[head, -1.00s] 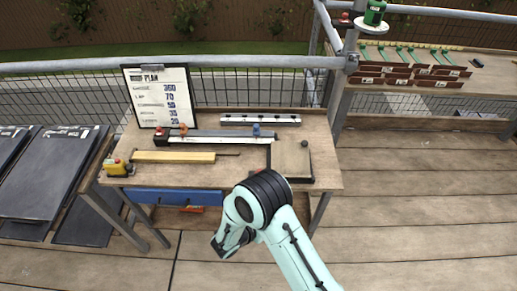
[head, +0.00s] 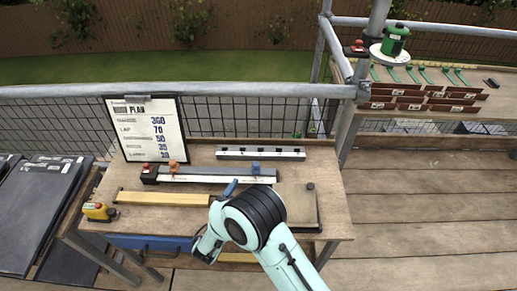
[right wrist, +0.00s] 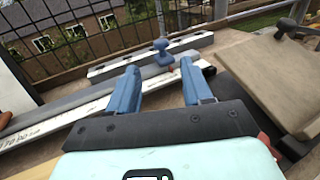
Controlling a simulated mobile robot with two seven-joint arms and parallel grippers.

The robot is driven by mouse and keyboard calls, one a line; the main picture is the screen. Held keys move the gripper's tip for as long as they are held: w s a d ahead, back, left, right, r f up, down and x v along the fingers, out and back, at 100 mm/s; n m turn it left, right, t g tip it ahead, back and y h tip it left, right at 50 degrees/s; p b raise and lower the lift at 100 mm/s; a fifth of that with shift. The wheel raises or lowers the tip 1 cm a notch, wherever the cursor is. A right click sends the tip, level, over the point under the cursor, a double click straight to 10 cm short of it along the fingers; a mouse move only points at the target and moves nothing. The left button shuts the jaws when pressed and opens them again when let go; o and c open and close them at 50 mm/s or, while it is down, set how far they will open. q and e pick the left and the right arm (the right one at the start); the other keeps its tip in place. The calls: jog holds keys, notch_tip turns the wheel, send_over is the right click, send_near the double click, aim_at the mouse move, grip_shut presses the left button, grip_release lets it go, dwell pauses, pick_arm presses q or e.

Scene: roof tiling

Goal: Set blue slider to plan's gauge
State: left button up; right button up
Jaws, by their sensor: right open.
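The plan (head: 147,130) is a clipboard sheet standing at the bench's back left; its top row reads 360. The blue slider (head: 255,167) sits near the right end of a long grey-and-white measuring bar (head: 212,178). An orange slider (head: 174,166) sits near the bar's left end. In the right wrist view, the blue slider (right wrist: 162,50) shows between and beyond the blue fingers of my right gripper (right wrist: 160,74), which is open and empty. In the head view, only one finger of my right gripper (head: 230,188) shows clearly, left of the blue slider. My left gripper is out of view.
A white bar with dark spots (head: 262,153) lies behind the measuring bar. A flat board with a knob (head: 300,205) lies at right, a wooden strip (head: 165,198) in front. A yellow tool (head: 98,211) sits at the left corner. Dark slates (head: 35,215) lean at far left.

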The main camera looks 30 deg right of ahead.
aim_at(255, 166)
jog(key=shift+w+d+r, duration=0.15)
jog(key=shift+d, duration=0.2)
jog(key=p+x, duration=0.1)
jog(key=x, duration=1.1)
jog(key=shift+d+p, duration=0.1)
jog(key=shift+p, duration=0.2)
jog(key=shift+c, duration=0.4)
